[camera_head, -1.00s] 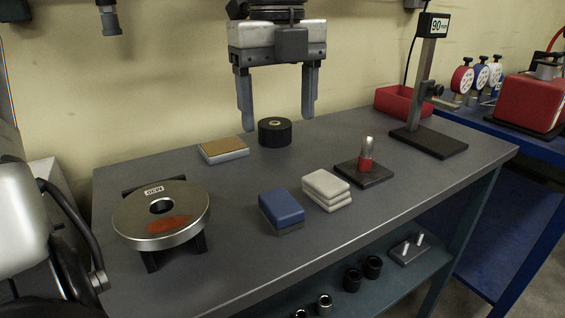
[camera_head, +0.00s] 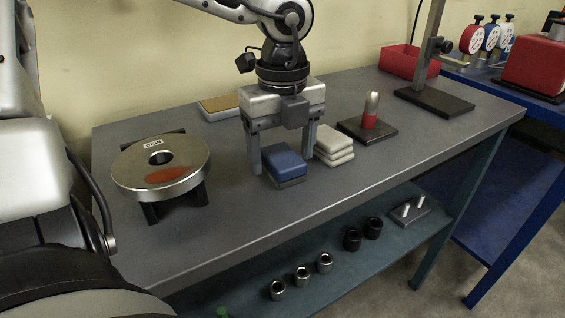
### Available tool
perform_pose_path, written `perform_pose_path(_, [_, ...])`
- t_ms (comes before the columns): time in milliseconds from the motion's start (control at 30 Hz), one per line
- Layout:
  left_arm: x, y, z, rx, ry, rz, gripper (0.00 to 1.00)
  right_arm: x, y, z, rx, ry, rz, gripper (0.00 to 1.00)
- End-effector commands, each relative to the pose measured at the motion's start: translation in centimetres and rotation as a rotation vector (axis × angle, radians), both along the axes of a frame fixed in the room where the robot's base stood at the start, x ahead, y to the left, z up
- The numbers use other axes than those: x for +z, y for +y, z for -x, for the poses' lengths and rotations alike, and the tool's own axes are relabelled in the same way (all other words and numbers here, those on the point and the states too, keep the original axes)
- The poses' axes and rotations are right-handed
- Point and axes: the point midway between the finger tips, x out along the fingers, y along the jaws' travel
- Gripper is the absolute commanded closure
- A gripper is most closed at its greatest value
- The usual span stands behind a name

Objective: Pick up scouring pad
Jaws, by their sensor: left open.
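The scouring pad (camera_head: 285,160) appears to be the blue block with a grey lower layer, lying flat near the middle of the grey bench. My left gripper (camera_head: 282,168) points down over it, open. One finger is at the pad's left side and the other at its right side. The fingertips are low, near the pad's height. I cannot tell whether either finger touches it. My right gripper is not in view.
A stack of white cloths (camera_head: 335,146) sits close to the right finger. A tan-topped block (camera_head: 218,105) lies behind. A steel disc (camera_head: 160,166) on a black stand is left. A red-banded metal post (camera_head: 370,112) stands right. Bare bench lies in front.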

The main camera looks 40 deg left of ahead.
Motion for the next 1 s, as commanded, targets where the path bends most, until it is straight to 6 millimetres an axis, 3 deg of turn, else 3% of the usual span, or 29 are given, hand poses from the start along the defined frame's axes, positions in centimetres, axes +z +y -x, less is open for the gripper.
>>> perform_pose_path(100, [-1.0, 0.0, 0.0, -0.001, 0.0, 0.001, 0.29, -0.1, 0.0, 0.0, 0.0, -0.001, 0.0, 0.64])
perform_pose_path(333, [-1.2, 0.0, 0.0, 0.0, -0.001, 0.001, 0.29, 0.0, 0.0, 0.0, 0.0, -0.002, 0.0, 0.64])
perform_pose_path(367, [-1.2, 0.0, 0.0, 0.0, -0.001, 0.001, 0.35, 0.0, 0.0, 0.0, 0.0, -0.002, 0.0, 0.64])
perform_pose_path(500, [-1.1, 0.0, 0.0, 0.0, -0.001, 0.001, 0.74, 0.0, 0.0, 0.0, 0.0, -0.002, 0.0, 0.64])
perform_pose_path(533, [-1.1, 0.0, 0.0, 0.0, -0.001, 0.001, 0.77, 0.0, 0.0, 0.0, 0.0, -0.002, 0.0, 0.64])
perform_pose_path(1000, [-0.1, 0.0, 0.0, 0.001, -0.002, 0.0, 0.77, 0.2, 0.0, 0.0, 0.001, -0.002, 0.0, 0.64])
